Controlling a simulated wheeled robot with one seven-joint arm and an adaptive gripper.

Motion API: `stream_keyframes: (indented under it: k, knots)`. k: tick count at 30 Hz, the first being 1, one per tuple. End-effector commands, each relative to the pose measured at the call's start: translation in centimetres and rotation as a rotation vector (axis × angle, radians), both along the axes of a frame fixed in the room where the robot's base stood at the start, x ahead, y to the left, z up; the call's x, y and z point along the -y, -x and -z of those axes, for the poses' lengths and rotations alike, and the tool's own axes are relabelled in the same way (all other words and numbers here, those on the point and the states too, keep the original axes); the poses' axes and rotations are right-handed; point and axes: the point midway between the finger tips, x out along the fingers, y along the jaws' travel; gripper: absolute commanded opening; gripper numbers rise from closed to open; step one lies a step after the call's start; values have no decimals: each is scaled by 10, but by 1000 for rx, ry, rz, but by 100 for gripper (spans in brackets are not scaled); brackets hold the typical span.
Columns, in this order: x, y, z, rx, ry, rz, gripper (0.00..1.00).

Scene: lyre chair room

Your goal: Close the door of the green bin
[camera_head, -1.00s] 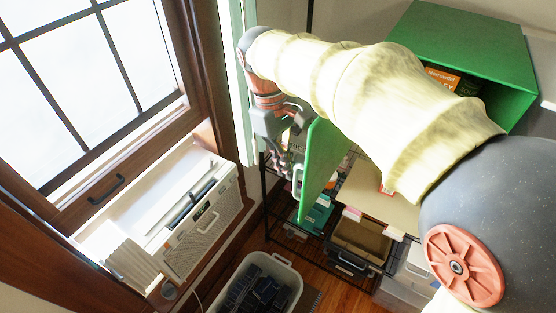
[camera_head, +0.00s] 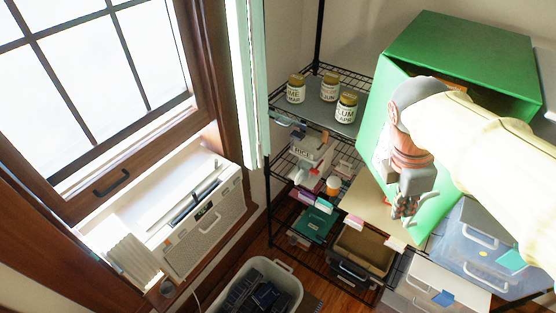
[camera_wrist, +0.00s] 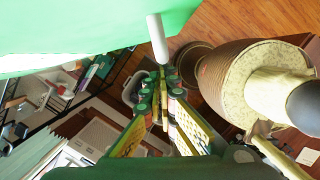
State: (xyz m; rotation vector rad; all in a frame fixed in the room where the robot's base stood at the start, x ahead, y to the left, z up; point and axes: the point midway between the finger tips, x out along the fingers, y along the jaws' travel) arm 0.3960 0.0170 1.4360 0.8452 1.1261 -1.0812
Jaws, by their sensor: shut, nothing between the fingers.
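The green bin (camera_head: 455,45) stands on the shelf rack at the upper right in the head view. Its green door (camera_head: 376,112) is partly open, with a dark gap and a bit of orange inside showing along the top. My gripper (camera_head: 403,210) is shut and empty, in front of the door's lower part; I cannot tell if it touches. In the wrist view the door (camera_wrist: 90,25) fills the top left, and its white handle (camera_wrist: 157,38) is just beyond my fingertips (camera_wrist: 163,85). My arm hides much of the bin's front and right side.
The black wire rack (camera_head: 318,128) holds several jars (camera_head: 346,107) left of the door, and boxes below. Clear plastic drawers (camera_head: 470,245) stand below right. A grey bin (camera_head: 262,285) is on the floor. A window and a white radio-like unit (camera_head: 205,225) are at left.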

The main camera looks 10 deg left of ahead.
Motion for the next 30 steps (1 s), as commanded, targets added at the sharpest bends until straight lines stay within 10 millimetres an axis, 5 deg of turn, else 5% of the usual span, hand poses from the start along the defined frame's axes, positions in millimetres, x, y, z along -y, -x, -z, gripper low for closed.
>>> stream_keyframes:
  k: [6, 15, 30]
  knots:
    - [62, -20, -2, -2, 0, -180, 0]
    - [128, -64, -2, -4, -2, -329, 0]
    - [181, -122, -1, -3, -1, -334, 0]
